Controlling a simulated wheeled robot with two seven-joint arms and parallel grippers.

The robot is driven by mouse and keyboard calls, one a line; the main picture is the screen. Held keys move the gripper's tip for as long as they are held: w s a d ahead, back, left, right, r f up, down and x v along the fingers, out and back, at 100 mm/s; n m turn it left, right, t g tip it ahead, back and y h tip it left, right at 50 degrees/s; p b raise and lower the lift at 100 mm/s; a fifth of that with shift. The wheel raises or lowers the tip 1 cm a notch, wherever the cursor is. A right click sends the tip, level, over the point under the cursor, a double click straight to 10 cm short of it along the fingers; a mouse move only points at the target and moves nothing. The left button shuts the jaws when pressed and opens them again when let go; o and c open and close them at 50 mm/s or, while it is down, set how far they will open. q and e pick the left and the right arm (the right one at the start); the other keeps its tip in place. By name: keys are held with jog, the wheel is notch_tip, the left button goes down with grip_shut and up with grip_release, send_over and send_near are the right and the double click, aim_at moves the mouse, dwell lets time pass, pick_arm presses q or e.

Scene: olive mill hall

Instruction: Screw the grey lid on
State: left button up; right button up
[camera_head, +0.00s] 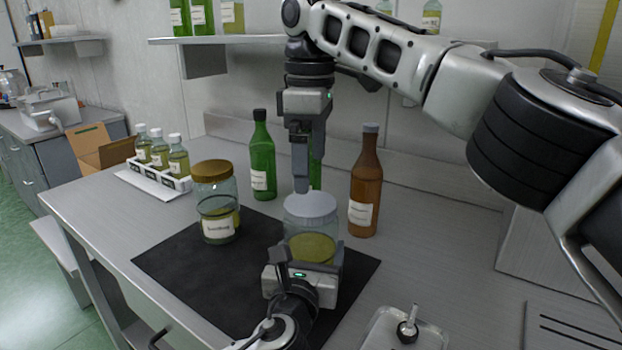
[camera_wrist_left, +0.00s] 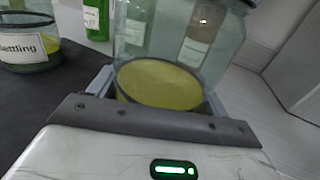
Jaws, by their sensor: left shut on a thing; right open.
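A glass jar (camera_head: 312,247) with yellow-green oil in its lower part stands on the dark mat. The grey lid (camera_head: 311,206) sits on its mouth; whether it is threaded cannot be told. My left gripper (camera_head: 302,275) is shut around the jar's lower part from the front. The left wrist view shows the jar (camera_wrist_left: 165,80) upright between the jaws, with its top out of frame. My right gripper (camera_head: 302,182) points straight down just above the lid, open, its fingertips close to the lid's top. Whether they touch it cannot be told.
A jar with a brown-gold lid (camera_head: 215,205) stands left on the mat (camera_head: 180,262). A green bottle (camera_head: 262,158) and a brown bottle (camera_head: 366,185) stand behind. A metal tray (camera_head: 437,335) lies front right; a white rack of small bottles (camera_head: 150,181) sits left.

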pick_arm(q)
jog(key=shift+f, duration=0.1)
jog(key=o, duration=1.9)
jog(key=s+a, duration=0.1)
jog(key=s, duration=0.4)
jog(key=s+a, duration=0.1)
jog(key=s, duration=0.4)
jog(key=s+a, duration=0.1)
jog(key=s, duration=0.4)
jog(key=shift+s, duration=0.35)
